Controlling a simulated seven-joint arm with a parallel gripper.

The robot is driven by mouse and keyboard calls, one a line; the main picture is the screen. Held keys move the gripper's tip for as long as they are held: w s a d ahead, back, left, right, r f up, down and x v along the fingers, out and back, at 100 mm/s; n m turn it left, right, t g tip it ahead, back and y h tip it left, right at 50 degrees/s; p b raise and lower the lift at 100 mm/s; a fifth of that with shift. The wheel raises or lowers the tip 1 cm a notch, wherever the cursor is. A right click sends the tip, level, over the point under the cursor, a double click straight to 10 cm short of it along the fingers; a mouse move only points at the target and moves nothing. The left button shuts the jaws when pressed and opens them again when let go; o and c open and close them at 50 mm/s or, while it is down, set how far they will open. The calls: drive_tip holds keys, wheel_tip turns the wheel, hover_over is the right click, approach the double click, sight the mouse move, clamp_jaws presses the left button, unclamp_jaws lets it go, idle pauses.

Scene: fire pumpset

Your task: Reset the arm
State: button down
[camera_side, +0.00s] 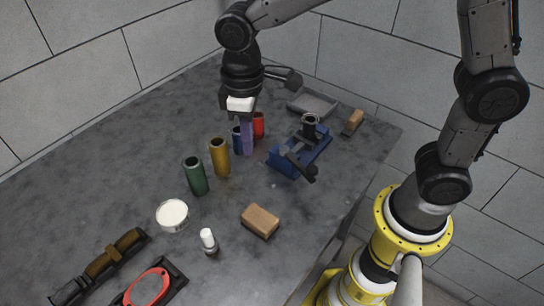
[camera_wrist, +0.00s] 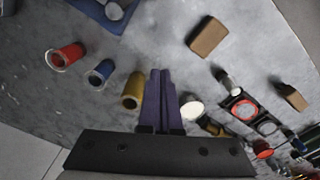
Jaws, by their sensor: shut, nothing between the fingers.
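My arm reaches over the grey table from the right in the side view, with my gripper (camera_side: 247,148) pointing down above the row of coloured cylinders. In the wrist view the two purple fingers of my gripper (camera_wrist: 160,75) lie side by side, shut, with nothing seen between them. In the side view the fingers overlap the blue cylinder (camera_side: 237,138). The red cylinder (camera_side: 259,124) is just right of them, and the yellow cylinder (camera_side: 220,158) and green cylinder (camera_side: 195,176) are to the left. I cannot tell the exact height of the fingertips above the table.
A blue vise-like fixture (camera_side: 298,152) stands right of the cylinders. A brown block (camera_side: 260,221), a small white-capped bottle (camera_side: 208,239) and a round white dish (camera_side: 172,214) lie nearer. A red oval item (camera_side: 147,288) sits in a black tray.

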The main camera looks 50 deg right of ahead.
drive_tip(key=s+d+r+m+t, duration=0.3)
drive_tip(key=s+d+r, duration=0.1)
drive_tip(key=d+r, duration=0.5)
drive_tip(key=s+d+f+m+t, duration=0.1)
drive_tip(key=s+d, duration=0.2)
drive_tip(key=s, duration=0.3)
drive_tip(key=s+d+f+m+t, duration=0.1)
drive_tip(key=s+d+m, duration=0.1)
drive_tip(key=s, duration=0.4)
drive_tip(key=shift+s+d+t, duration=0.25)
drive_tip(key=shift+d+t, duration=0.05)
drive_tip(key=shift+d, duration=0.25)
